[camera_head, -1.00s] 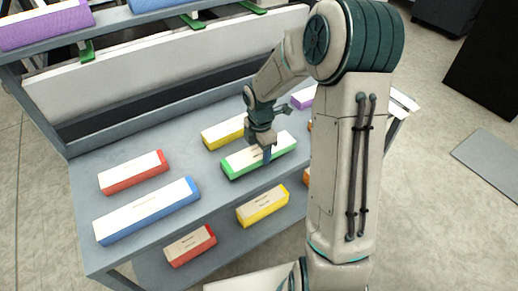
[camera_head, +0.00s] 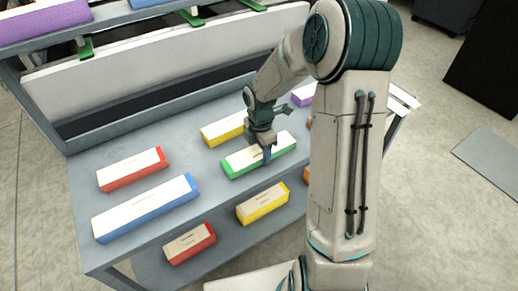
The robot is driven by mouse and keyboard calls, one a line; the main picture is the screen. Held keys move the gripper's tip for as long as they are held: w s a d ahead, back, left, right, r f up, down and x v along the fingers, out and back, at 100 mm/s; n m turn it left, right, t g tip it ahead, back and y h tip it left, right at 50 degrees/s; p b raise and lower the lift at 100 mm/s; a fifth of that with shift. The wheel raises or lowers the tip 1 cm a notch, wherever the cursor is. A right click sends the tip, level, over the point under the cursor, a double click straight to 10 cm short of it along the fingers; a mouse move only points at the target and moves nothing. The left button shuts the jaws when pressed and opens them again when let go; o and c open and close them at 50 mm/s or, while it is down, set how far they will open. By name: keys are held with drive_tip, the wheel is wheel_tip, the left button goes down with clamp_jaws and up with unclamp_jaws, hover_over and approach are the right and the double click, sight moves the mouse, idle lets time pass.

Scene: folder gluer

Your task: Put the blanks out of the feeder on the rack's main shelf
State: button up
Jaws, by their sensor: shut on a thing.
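The rack's main shelf (camera_head: 165,235) is a grey slanted-looking board in the middle of the head view. My gripper (camera_head: 266,153) is shut on a green-sided stack of blanks (camera_head: 240,163) with a white top, at the shelf's front edge. The stack lies flat at shelf level; whether it touches the board cannot be told. Also on this shelf are a red stack (camera_head: 133,170), a long blue stack (camera_head: 148,209), a yellow stack (camera_head: 222,130) behind the green one, and a purple stack (camera_head: 303,97) partly hidden by my arm. The feeder cannot be made out.
A lower shelf holds a red stack (camera_head: 189,244), a yellow stack (camera_head: 262,204) and an orange one (camera_head: 306,175), mostly hidden. An upper shelf holds a purple stack (camera_head: 45,22) and a blue one. A long white panel (camera_head: 150,52) backs the main shelf. Floor at right is mostly clear.

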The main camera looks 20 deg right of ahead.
drive_tip(key=o, duration=1.4)
drive_tip(key=shift+c, duration=0.2)
drive_tip(key=shift+r, duration=0.1)
wheel_tip(320, 180, up, 14)
drive_tip(key=p, duration=0.1)
drive_tip(key=s+r+m+t, duration=0.1)
drive_tip(key=s+r+m, duration=0.1)
drive_tip(key=s+m, duration=0.8)
drive_tip(key=s+r+m+t, duration=0.1)
drive_tip(key=s+r+m, duration=0.1)
drive_tip(key=s+m, duration=0.8)
drive_tip(key=shift+s+a+r+m+t+p, duration=0.2)
drive_tip(key=shift+s+m+t+p, duration=0.15)
drive_tip(key=shift+m, duration=0.55)
